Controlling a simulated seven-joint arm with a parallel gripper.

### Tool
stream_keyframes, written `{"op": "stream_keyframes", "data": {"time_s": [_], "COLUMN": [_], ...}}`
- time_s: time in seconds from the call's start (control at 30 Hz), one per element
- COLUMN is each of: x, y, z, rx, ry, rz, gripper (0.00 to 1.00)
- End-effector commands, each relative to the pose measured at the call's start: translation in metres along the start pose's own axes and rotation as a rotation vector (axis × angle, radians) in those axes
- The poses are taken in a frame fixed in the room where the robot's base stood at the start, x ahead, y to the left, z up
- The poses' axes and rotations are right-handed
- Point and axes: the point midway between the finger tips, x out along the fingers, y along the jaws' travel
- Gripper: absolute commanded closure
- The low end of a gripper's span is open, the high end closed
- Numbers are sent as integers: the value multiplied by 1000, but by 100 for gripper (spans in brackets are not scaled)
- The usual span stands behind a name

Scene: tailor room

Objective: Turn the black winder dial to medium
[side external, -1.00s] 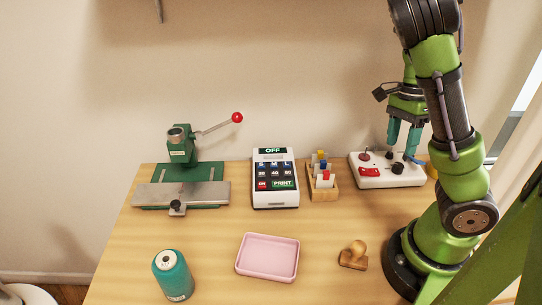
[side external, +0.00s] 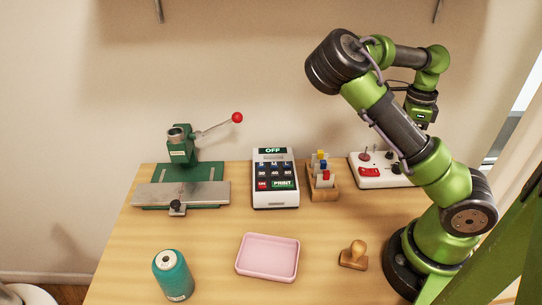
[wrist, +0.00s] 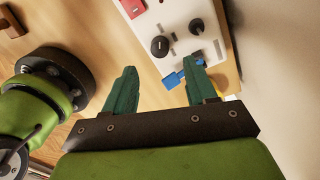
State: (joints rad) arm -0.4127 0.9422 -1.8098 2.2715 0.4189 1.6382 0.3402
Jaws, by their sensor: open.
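The white winder box (side external: 384,183) stands at the back right of the table, its right part hidden behind my arm in the side view. It carries a red switch (side external: 369,171) and black controls. In the wrist view the black dial (wrist: 159,46) has a pale mark on its top, and a smaller black knob (wrist: 197,27) is beside it on the white box (wrist: 178,12). My gripper (wrist: 159,72) is open, with its two teal fingers apart and nothing held. It is above the box and apart from the dial. The fingers are not clearly visible in the side view.
A blue piece (wrist: 175,79) shows near the right finger. A wooden rack (side external: 322,191) with coloured pieces and a label printer (side external: 275,197) stand left of the box. A green press (side external: 181,170), teal spool (side external: 173,276), pink tray (side external: 267,278) and wooden stamp (side external: 353,255) are farther away.

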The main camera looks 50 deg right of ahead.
Motion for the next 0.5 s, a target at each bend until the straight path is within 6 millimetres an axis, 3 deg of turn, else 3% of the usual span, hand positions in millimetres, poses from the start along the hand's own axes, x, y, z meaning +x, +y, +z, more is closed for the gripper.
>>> {"op": "stream_keyframes", "data": {"time_s": [0.2, 0.5], "x": [44, 70], "y": [1, 0], "z": [-2, -1], "rx": [3, 0], "ry": [5, 2], "rz": [3, 0], "gripper": [44, 44]}}
